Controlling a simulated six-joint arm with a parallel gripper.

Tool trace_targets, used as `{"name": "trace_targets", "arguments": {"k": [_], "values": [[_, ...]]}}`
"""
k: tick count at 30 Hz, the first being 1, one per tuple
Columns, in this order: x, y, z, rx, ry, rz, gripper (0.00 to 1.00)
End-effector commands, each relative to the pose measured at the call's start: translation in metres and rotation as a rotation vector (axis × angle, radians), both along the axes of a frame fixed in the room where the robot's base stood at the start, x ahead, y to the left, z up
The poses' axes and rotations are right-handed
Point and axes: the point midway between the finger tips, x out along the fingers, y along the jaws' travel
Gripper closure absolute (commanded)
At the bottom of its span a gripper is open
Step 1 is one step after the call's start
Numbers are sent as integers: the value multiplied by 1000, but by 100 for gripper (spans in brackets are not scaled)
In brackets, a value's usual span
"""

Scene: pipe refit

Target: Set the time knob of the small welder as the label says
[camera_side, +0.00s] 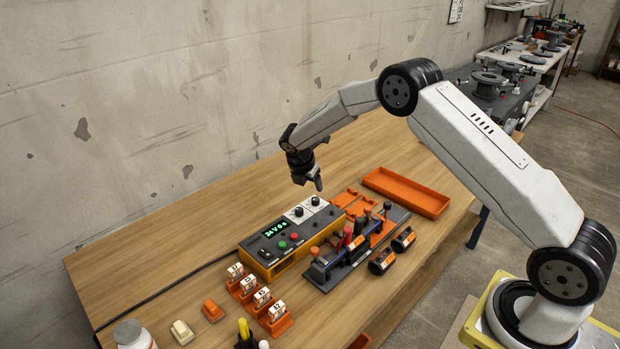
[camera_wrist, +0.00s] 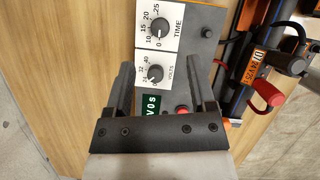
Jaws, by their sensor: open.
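The small welder (camera_side: 285,240) is an orange box with a grey top panel and a lit green display (camera_side: 275,229) that appears to read 24 V 0 s. Its black time knob (camera_wrist: 159,28) sits on a white TIME dial; its mark seems to point near 0. The volts knob (camera_wrist: 155,73) is between it and the display. My gripper (camera_side: 313,185) is open and empty, above the panel's knob end. In the wrist view its fingers (camera_wrist: 161,80) appear either side of the volts dial. An orange label (camera_wrist: 262,62) is on the clamped pipe work; its small print is hard to read.
A clamp rig (camera_side: 345,255) with pipe parts stands close beside the welder. Black couplers (camera_side: 383,262), an orange tray (camera_side: 407,192) and several tagged orange holders (camera_side: 262,299) lie around it. The table (camera_side: 180,235) left of the welder is mostly clear, apart from a cable.

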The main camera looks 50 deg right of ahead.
Motion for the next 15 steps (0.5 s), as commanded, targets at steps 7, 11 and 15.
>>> {"name": "trace_targets", "arguments": {"k": [7,11,15], "values": [[0,-1,-3,0,-1,-2,29],[1,-4,-11,1,0,-2,29],[2,-10,-24,1,1,-4,29]]}}
